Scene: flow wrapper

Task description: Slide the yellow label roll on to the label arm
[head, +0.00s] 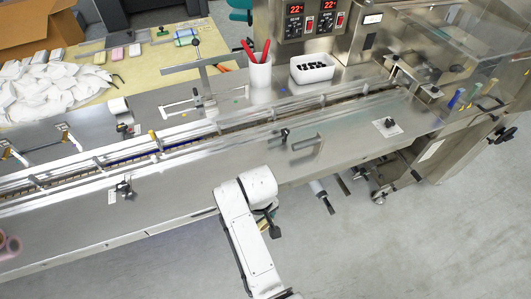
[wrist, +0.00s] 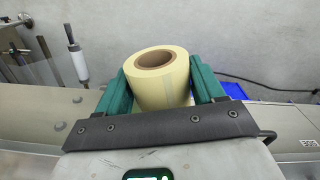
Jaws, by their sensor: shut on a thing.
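The pale yellow label roll (wrist: 158,80) with a brown core sits between the two green fingers of my gripper (wrist: 160,88) in the wrist view. The fingers press on its sides, and its core hole faces up in the picture. In the head view I see only my white arm at the front edge of the machine; the gripper and roll are hidden. Several rods show at the left of the wrist view, one with a white sleeve (wrist: 76,60). Rods (head: 321,190) also stick out below the machine bed in the head view. I cannot tell which is the label arm.
The steel machine bed (head: 190,195) with its long conveyor lies behind my arm. A white cup (head: 259,75) with red-handled tools and a white bin (head: 313,70) stand on it. The grey floor (head: 400,260) at the front right is clear.

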